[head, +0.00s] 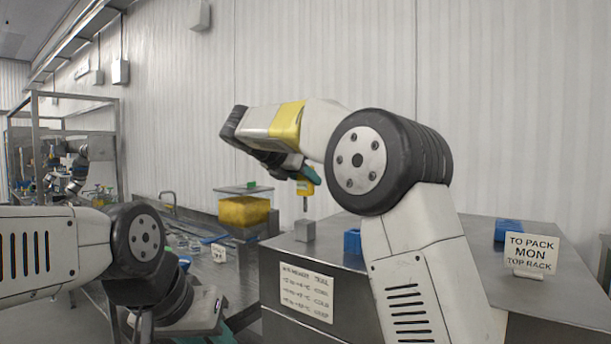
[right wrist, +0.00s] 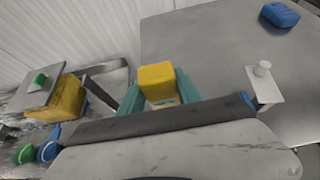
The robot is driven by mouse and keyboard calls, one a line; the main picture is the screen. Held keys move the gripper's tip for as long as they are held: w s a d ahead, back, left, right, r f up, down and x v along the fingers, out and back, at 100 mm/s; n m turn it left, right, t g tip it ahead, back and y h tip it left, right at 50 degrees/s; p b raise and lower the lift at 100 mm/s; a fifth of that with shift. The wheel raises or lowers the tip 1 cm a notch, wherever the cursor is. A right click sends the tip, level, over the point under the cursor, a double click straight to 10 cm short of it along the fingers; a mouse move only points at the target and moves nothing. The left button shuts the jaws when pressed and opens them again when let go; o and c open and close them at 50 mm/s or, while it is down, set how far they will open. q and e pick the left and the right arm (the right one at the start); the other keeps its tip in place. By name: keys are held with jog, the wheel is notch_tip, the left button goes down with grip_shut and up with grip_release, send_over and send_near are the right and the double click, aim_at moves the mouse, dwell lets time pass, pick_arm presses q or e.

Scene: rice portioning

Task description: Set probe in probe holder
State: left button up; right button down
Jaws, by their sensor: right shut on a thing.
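The probe (head: 304,188) has a yellow body and a thin metal stem pointing down. My right gripper (head: 308,178), with teal fingers, is shut on its yellow body. In the right wrist view the yellow body (right wrist: 157,78) sits between the teal fingers (right wrist: 158,95); the stem is hidden there. A small grey block (head: 305,231), perhaps the probe holder, stands on the steel counter below the probe. The stem tip appears above the block, apart from it. My left gripper (head: 212,335) is low at the bottom edge, mostly cut off, and its jaws cannot be made out.
A yellow tub (head: 245,211) with a grey lid and green knob stands left of the counter (head: 450,268). Blue items (head: 352,242) and a "TO PACK MON" sign (head: 531,254) are on the counter.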

aim_at(305, 203)
jog(key=shift+f, duration=2.9)
jog(key=shift+f, duration=0.65)
jog(key=shift+c, duration=1.4)
grip_release()
jog(key=shift+r, duration=0.1)
jog(key=shift+r, duration=4)
